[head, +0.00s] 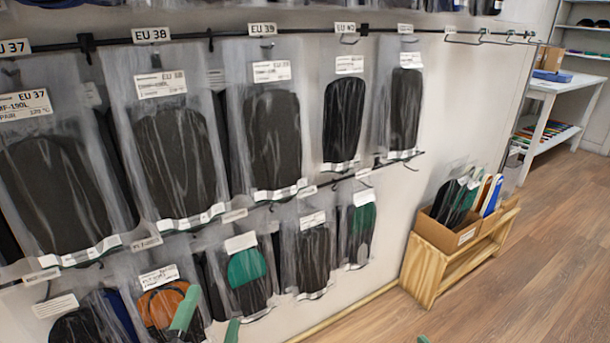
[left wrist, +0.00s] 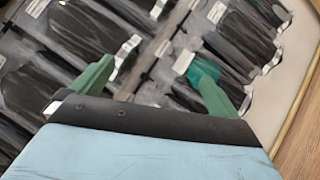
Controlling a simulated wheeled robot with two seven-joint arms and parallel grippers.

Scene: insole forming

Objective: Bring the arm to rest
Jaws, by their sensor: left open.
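My left gripper (head: 210,308) shows at the bottom left of the head view as two green fingertips in front of the lower row of bagged insoles. In the left wrist view its two green fingers (left wrist: 157,70) stand wide apart with nothing between them. The bagged insoles are behind the fingers, and I cannot tell how far away. At the bottom edge of the head view a small green tip (head: 422,339) shows, perhaps of my right gripper; the rest is out of frame.
Bagged dark insoles (head: 274,140) hang on the wall in two rows with size labels. A wooden stand (head: 426,270) with a cardboard box (head: 452,236) of packs is at the right. A white table (head: 560,84) stands further back. The wooden floor (head: 530,290) at the right is clear.

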